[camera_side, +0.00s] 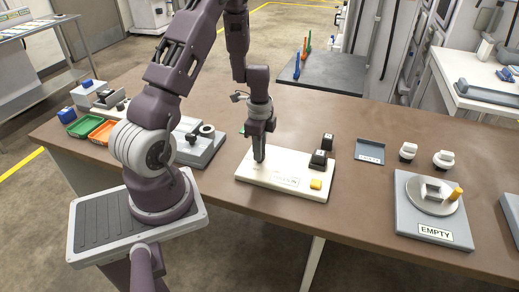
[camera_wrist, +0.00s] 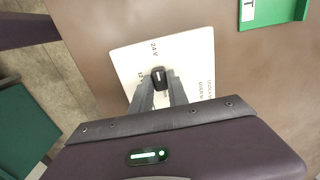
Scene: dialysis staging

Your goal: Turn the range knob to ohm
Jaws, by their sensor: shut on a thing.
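The range knob (camera_wrist: 158,76) is a small black knob with a pale pointer line, on a white panel (camera_wrist: 186,48). In the wrist view, the fingertips of my gripper (camera_wrist: 160,84) close around its sides. Printed labels near it read "24 V" and, partly hidden by a finger, "12 V". More text on the right is only partly readable. No ohm mark can be made out. In the side view, my gripper (camera_side: 259,159) points straight down at the left end of the white panel (camera_side: 285,182), and the knob is hidden by the fingers.
Left is a grey device (camera_side: 199,150); right are a grey tray (camera_side: 370,151), white knobs (camera_side: 408,152) and a plate marked "EMPTY" (camera_side: 411,228). The table's front middle is clear.

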